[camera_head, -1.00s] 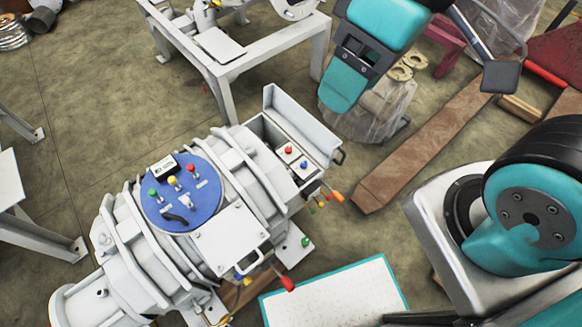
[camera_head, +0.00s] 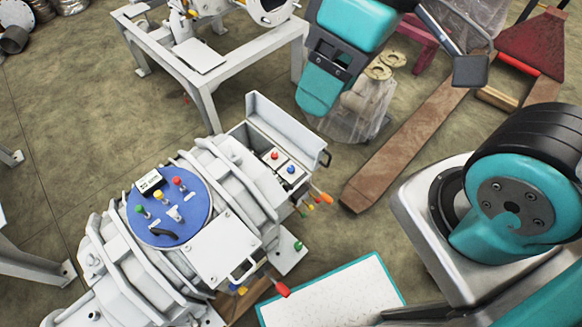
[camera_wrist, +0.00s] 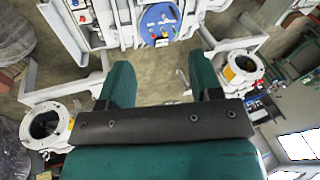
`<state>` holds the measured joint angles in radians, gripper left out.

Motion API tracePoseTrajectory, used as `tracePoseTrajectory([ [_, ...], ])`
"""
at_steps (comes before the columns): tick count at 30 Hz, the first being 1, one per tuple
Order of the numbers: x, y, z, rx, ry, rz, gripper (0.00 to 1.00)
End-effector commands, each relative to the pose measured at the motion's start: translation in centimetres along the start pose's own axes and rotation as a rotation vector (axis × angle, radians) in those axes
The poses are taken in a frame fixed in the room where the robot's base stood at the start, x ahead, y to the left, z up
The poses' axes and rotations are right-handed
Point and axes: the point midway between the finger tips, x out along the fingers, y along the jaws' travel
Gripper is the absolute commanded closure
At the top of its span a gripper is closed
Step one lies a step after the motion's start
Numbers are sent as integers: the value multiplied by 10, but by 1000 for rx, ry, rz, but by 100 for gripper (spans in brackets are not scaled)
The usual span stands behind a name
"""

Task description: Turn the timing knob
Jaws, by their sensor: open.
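The white screw vacuum (camera_head: 208,232) lies at lower left in the head view. Its round blue panel (camera_head: 195,200) carries green, yellow and red knobs, a small display (camera_head: 149,182), a pale lever-like knob (camera_head: 175,214) and a black curved handle (camera_head: 163,233). I cannot tell which of these is the timing knob. My gripper (camera_head: 320,90) is up and to the right of the panel, well apart from it. In the wrist view my gripper (camera_wrist: 159,75) has its two teal fingers wide apart with nothing between them. The blue panel (camera_wrist: 160,24) shows beyond them at the top.
An open box (camera_head: 256,150) with red and blue buttons stands on the machine's far end. A white frame table (camera_head: 208,85) is behind it. A brown beam (camera_head: 400,140) and a teal-edged white board (camera_head: 330,295) lie to the right. Bare floor is at left.

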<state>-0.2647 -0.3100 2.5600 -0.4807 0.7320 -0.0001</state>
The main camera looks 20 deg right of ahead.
Motion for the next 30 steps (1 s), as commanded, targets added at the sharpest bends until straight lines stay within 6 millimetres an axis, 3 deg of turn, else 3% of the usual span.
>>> tracePoseTrajectory([
  [7, 5, 3, 0, 7, 1, 3, 42],
  [11, 35, 20, -3, 57, 5, 24, 42],
  [30, 281, 189, -38, 576, 121, 303, 42],
])
